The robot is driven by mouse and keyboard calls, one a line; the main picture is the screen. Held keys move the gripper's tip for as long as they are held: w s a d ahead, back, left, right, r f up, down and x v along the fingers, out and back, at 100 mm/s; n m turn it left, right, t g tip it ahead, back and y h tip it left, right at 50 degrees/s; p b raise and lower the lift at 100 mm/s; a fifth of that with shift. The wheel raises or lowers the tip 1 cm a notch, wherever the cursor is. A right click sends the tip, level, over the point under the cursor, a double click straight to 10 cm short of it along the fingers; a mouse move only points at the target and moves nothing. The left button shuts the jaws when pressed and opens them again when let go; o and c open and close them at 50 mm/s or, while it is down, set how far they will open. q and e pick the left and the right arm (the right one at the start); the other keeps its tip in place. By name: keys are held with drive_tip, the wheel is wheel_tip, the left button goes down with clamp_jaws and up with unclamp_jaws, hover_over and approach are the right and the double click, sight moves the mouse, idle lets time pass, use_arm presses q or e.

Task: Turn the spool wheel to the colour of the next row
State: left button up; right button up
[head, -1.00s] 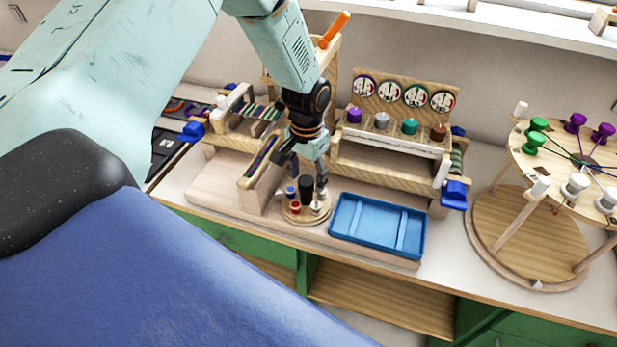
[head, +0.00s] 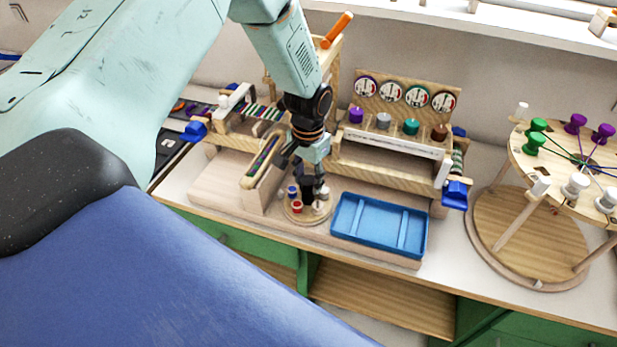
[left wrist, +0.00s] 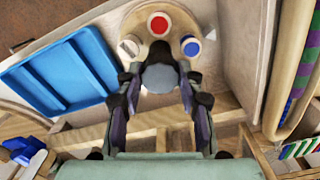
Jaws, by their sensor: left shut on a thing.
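The spool wheel (head: 291,216) is a small round wooden disc on the wooden base, left of the blue tray. It carries a red spool (head: 297,207), a blue spool (head: 293,191) and white ones around a dark centre knob (head: 308,191). In the left wrist view the red spool (left wrist: 158,24) is at top middle, the blue spool (left wrist: 191,46) to its right and a white one (left wrist: 128,46) to its left. My left gripper (head: 310,187) points down and is shut on the centre knob (left wrist: 160,77). Its fingers hide part of the wheel. My right gripper is not in view.
An empty blue tray (head: 335,222) lies close right of the wheel. A wooden holder with a coloured strip (head: 262,160) stands close left. Behind is a wooden frame with several dials and coloured knobs. A round stand (head: 480,240) with spools stands at right.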

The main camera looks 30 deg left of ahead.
use_arm(q)
drive_tip(key=shift+m, duration=0.3)
drive_tip(key=shift+c, duration=0.4)
drive_tip(key=shift+m, duration=1.2)
drive_tip(key=m, duration=0.3)
drive_tip(key=shift+m, duration=0.4)
drive_tip(key=m+b, duration=0.1)
drive_tip(key=m, duration=0.3)
drive_tip(key=shift+s+m, duration=0.1)
drive_tip(key=shift+m, duration=1.6)
drive_tip(key=shift+d, duration=0.1)
drive_tip(key=o, duration=1.2)
drive_tip(key=shift+c, duration=0.2)
